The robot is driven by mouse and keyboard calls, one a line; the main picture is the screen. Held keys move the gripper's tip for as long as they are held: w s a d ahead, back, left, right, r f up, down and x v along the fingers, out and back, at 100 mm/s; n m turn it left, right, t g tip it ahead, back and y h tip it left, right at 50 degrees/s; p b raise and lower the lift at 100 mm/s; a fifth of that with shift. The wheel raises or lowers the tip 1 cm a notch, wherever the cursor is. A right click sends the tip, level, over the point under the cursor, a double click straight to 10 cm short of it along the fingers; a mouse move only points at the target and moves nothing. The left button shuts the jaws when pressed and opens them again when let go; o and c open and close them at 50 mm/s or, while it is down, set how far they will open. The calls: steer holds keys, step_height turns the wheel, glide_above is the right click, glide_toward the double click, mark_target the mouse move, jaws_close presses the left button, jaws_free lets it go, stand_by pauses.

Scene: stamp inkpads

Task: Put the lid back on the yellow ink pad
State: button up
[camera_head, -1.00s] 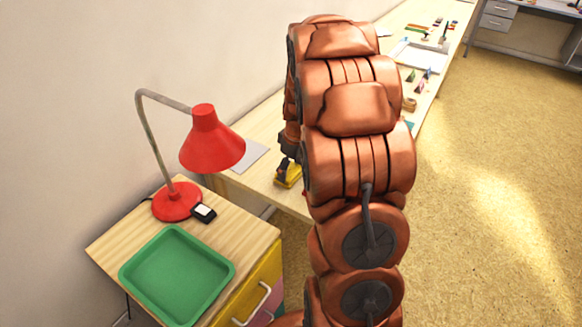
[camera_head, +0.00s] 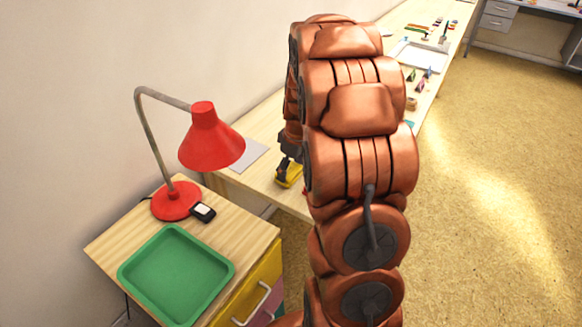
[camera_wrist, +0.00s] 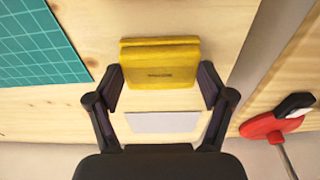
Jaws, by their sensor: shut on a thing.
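A yellow ink pad lid (camera_wrist: 160,68) with a small dark label is between my two fingertips in the wrist view. My gripper (camera_wrist: 160,80) is shut on its left and right sides. A second yellow strip (camera_wrist: 160,43) shows along the lid's far edge; it looks like part of the yellow ink pad, mostly hidden under the lid. I cannot tell whether the lid is seated on the pad or just above it. In the head view, my gripper (camera_head: 285,165) is low over the table, with yellow (camera_head: 288,179) below it, partly hidden by my arm.
A green cutting mat (camera_wrist: 40,45) and a pale sheet (camera_wrist: 163,122) lie on the wooden table nearby. A red lamp (camera_head: 212,140), a black-and-white item (camera_head: 204,211) and a green tray (camera_head: 176,272) stand on the cabinet at left. Several small items lie farther along the table.

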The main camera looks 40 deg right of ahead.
steer(key=o, duration=0.7)
steer(key=shift+r, duration=0.15)
steer(key=shift+r+p, duration=0.55)
steer(key=shift+r, duration=2.85)
jaws_close()
steer(key=shift+f+b, duration=1.25)
steer(key=shift+f, duration=1.75)
